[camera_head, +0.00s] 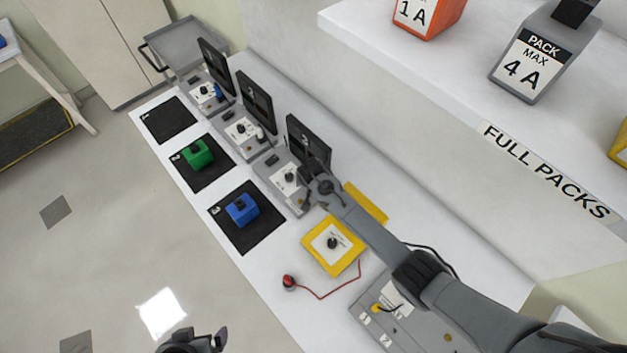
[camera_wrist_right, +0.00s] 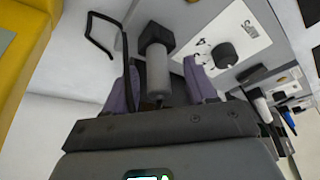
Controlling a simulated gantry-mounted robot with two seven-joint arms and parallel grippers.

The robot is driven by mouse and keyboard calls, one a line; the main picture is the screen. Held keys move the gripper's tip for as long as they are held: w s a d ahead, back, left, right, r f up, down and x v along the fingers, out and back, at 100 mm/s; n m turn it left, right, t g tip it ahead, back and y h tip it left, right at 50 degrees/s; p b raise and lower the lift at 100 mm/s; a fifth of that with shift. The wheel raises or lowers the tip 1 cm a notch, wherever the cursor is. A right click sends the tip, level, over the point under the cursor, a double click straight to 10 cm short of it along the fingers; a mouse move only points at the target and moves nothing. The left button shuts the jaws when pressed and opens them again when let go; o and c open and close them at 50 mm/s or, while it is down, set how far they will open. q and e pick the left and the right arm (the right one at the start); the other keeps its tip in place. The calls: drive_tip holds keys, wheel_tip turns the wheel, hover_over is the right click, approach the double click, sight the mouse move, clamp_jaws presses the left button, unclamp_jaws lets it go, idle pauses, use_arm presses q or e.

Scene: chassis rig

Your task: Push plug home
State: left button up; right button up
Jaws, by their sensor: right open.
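My right gripper (camera_head: 312,192) is over the nearest of the three grey rig stations (camera_head: 268,180). It is open in the right wrist view (camera_wrist_right: 160,85), with one finger on each side of a light grey cylindrical plug (camera_wrist_right: 158,75) that has a dark square block at its far end. I cannot tell whether the fingers touch the plug or how deep it sits. My arm and gripper hide it in the head view. A white panel with a black knob (camera_wrist_right: 225,55) lies beside it. My left gripper (camera_head: 200,342) shows only partly at the bottom edge, away from the stations.
The other stations hold a white plug (camera_head: 260,133) and a blue plug (camera_head: 218,91). Black mats carry a green block (camera_head: 198,153) and a blue block (camera_head: 242,209). A yellow plate with a knob (camera_head: 333,244) and a red button (camera_head: 289,282) with a cable lie nearby.

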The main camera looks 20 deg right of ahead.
drive_tip(key=shift+r, duration=0.1)
drive_tip(key=shift+s+a+r, duration=0.1)
drive_tip(key=shift+s+r, duration=0.1)
drive_tip(key=shift+r, duration=0.4)
drive_tip(key=v, duration=0.9)
drive_tip(key=shift+r+p, duration=0.15)
drive_tip(key=shift+p, duration=0.25)
drive_tip(key=shift+s, duration=0.1)
drive_tip(key=shift+s, duration=0.1)
